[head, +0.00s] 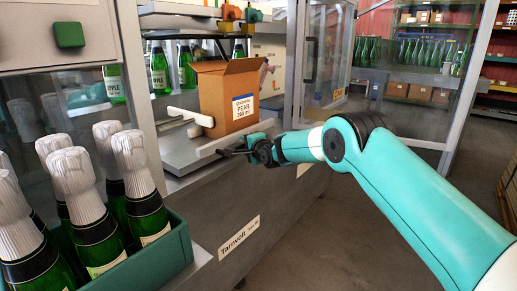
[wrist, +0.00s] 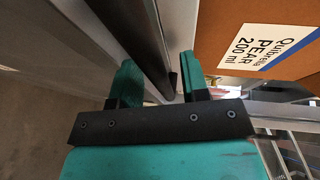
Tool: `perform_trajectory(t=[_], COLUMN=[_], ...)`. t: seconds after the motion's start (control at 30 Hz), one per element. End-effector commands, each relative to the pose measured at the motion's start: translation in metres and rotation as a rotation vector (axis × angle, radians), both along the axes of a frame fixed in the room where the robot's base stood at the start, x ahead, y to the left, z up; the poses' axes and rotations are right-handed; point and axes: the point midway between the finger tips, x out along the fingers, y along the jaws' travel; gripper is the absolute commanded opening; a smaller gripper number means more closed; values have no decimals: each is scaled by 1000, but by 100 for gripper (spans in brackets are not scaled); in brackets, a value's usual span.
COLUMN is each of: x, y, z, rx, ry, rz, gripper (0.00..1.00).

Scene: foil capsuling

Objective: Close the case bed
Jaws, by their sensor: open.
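The case bed (head: 178,152) is a grey metal ledge on the machine. An open-topped cardboard case (head: 228,97) labelled "PEAR 200 ml" stands upright on it. A pale clamp bar (head: 190,116) is at the case's left side, and a low pale rail (head: 228,143) runs along its front. My gripper (head: 236,151) is at the front edge of the bed, just below the case. In the wrist view its teal fingers (wrist: 160,78) are apart, with a dark bar (wrist: 132,38) running between them. I cannot tell whether they touch it. The case (wrist: 262,40) is close at the right.
A green crate (head: 150,262) of foil-topped bottles stands at the front left. A green button (head: 69,35) is on the panel above. A clear guard door (head: 325,60) stands open behind my arm. More bottles are on far shelves. The floor at the right is clear.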

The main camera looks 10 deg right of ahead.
Motion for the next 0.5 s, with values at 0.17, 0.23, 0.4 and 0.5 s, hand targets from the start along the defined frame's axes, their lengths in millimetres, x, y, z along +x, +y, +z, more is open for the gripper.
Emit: perform_trajectory(t=[0.17,0.23,0.4,0.5], x=[-16,-27,-56,-75], y=[-7,-11,-23,-30], z=[5,7,13,16], rx=[1,1,1,0], ry=[1,2,2,2], rz=[0,-2,-3,-4], gripper=[42,42,42,42])
